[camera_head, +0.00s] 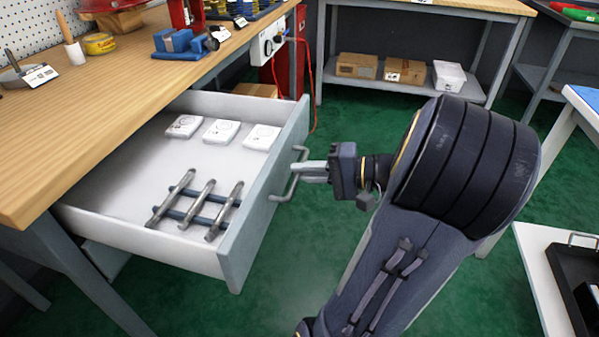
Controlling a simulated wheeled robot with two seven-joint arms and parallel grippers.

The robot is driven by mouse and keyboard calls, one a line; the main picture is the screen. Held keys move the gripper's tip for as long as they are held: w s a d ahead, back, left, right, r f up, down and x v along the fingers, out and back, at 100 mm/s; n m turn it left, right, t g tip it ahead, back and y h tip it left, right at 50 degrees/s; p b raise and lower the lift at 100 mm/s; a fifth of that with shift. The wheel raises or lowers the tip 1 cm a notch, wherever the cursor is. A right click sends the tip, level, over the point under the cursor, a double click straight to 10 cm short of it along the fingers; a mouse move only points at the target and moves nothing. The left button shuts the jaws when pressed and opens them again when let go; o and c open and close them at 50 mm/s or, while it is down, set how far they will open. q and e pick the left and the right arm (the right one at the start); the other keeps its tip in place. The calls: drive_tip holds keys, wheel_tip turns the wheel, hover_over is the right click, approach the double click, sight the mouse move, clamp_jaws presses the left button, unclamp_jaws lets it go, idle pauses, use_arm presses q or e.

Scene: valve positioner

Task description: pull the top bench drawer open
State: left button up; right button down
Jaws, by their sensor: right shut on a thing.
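The top bench drawer (262,205) is pulled well out from under the wooden bench top (110,95). Its grey front faces right and carries a bar handle (287,187). My right gripper (304,171) is shut on the handle, with its arm reaching in from the lower right. Inside the drawer lie three white square pieces (221,131) at the back and several metal rods (197,205) lying crosswise nearer the front. My left gripper is not in view.
On the bench stand a blue block (178,42), a yellow tape roll (98,43) and a red vise-like stand. A shelf (400,82) with boxes stands at the back. A white cart (540,275) with a black tray is at right. Green floor lies clear between.

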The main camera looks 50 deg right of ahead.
drive_tip(key=shift+s, duration=0.1)
drive_tip(key=c, duration=1.5)
unclamp_jaws()
drive_tip(key=v, duration=0.7)
drive_tip(key=shift+s+d+p, duration=0.2)
drive_tip(key=shift+s+p, duration=0.15)
drive_tip(key=shift+p, duration=0.1)
drive_tip(key=shift+s, duration=0.1)
